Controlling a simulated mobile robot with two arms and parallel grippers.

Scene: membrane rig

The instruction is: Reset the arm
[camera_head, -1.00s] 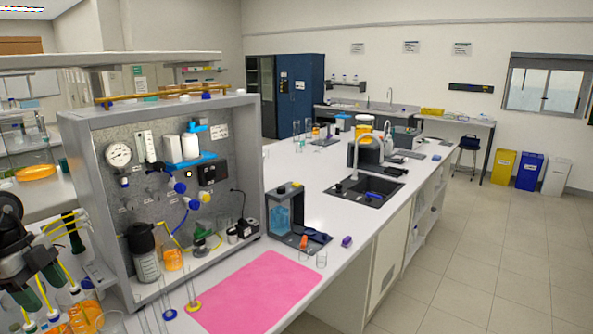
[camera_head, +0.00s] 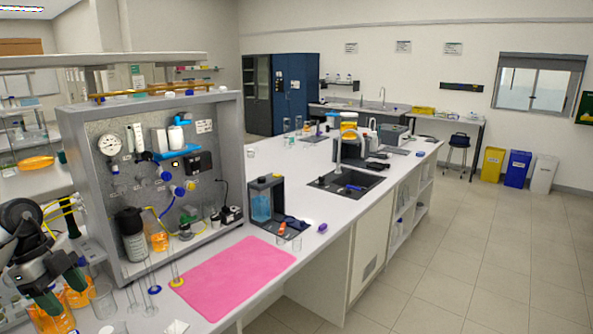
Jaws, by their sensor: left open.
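My left gripper (camera_head: 65,295) is at the lower left of the head view, its arm coming in from the left edge. It is open, its two fingers pointing down above and in front of orange-filled glassware (camera_head: 58,318). I cannot tell if it touches the glass, and no held object shows. The grey membrane rig (camera_head: 74,190) stands on the white bench just right of the gripper, with a gauge (camera_head: 109,145), blue knobs and a dark-topped bottle (camera_head: 132,235). My right gripper is not in view.
A pink mat (camera_head: 233,275) lies bare on the bench in front of the rig. Thin glass tubes (camera_head: 151,280) stand between it and the gripper. A black-framed device (camera_head: 263,205) and a sink (camera_head: 345,184) are farther along. Open floor (camera_head: 460,260) lies right.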

